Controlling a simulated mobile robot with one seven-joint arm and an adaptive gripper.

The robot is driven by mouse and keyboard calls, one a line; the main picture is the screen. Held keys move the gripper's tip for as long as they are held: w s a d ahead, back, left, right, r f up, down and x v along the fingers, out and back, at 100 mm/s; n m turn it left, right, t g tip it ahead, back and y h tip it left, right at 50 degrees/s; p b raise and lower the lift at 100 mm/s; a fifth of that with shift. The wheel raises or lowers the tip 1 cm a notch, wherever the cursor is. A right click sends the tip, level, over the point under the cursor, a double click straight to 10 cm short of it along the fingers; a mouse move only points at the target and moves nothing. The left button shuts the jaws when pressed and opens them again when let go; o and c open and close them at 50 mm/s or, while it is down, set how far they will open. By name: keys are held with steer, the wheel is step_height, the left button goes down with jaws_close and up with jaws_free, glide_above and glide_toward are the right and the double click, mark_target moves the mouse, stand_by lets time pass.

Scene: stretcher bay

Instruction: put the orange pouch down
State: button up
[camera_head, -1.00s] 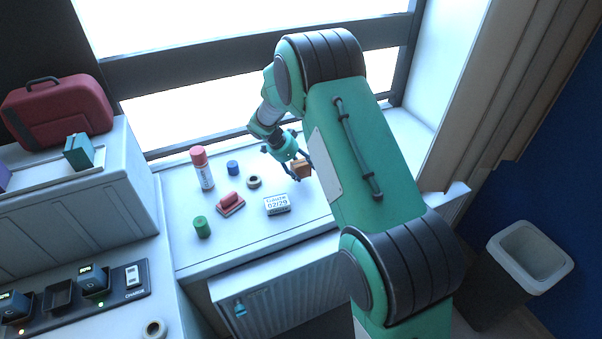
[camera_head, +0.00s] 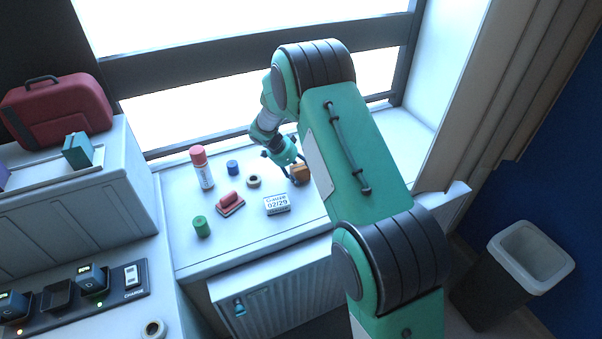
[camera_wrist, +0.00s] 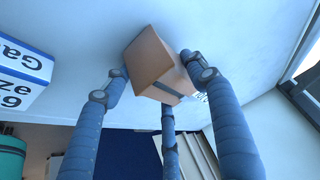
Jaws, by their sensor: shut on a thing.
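The orange pouch (camera_head: 300,174) is a small box-like block at the right of the white sill, partly hidden by my fingers in the head view. In the wrist view the pouch (camera_wrist: 158,68) sits tilted between the blue-grey fingers, with a dark band on one side. My gripper (camera_head: 294,172) is shut on it. The pouch is close over the white surface; I cannot tell whether it touches it.
A white gauze box (camera_head: 277,204) stands just left of the pouch. A tape roll (camera_head: 253,181), blue cap (camera_head: 233,167), red stamp-like block (camera_head: 231,203), spray can (camera_head: 202,168) and green cylinder (camera_head: 202,227) stand further left. The window frame (camera_head: 240,65) is behind.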

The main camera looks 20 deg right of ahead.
steer(key=shift+f, duration=0.1)
stand_by(0.3)
steer(key=o, duration=1.3)
steer(key=shift+r, duration=0.3)
steer(key=p+v, duration=0.1)
steer(key=v, duration=1)
steer(key=shift+a+r, duration=0.25)
steer(key=shift+r, duration=0.05)
